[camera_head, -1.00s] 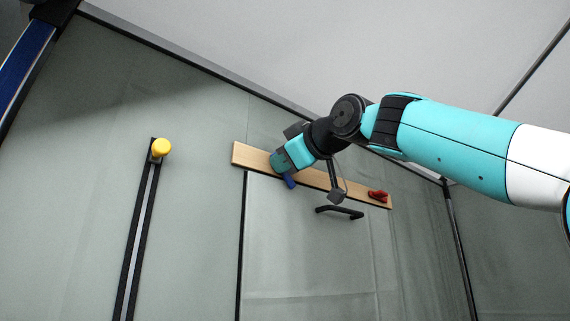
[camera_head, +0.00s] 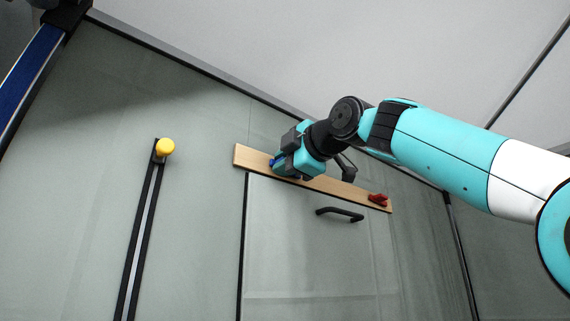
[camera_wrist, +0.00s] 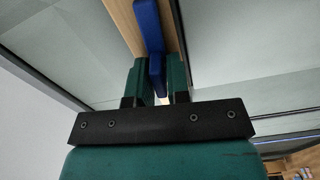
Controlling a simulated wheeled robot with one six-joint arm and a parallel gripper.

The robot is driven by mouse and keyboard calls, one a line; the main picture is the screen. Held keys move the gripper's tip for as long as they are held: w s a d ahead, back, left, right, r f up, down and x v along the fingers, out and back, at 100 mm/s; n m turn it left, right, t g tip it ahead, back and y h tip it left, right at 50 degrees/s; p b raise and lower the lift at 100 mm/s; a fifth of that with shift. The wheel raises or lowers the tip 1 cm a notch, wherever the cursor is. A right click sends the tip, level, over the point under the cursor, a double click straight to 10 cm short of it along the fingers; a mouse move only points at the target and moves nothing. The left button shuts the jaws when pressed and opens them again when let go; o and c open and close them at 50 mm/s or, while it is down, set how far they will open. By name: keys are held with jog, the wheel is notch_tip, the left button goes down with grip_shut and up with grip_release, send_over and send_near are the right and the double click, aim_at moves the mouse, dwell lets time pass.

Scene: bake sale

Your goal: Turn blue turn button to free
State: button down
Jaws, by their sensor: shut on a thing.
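The blue turn button (camera_wrist: 150,28) is a flat bar on a wooden strip. In the wrist view it runs between the two green fingers of my gripper (camera_wrist: 158,82), which is shut on it. In the head view my gripper (camera_head: 279,165) is at the left part of the wooden strip (camera_head: 330,184). The button now lies roughly along the strip.
A red turn button (camera_head: 378,199) sits on the strip's right end. A black handle (camera_head: 340,213) is on the panel below the strip. A yellow knob (camera_head: 165,147) tops a black vertical rail (camera_head: 139,240) on the left. The wall between rail and panel is clear.

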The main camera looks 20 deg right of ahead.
jog(key=shift+f, duration=0.1)
dwell(0.4)
jog(key=c, duration=1.2)
grip_release()
jog(key=shift+s+d, duration=0.1)
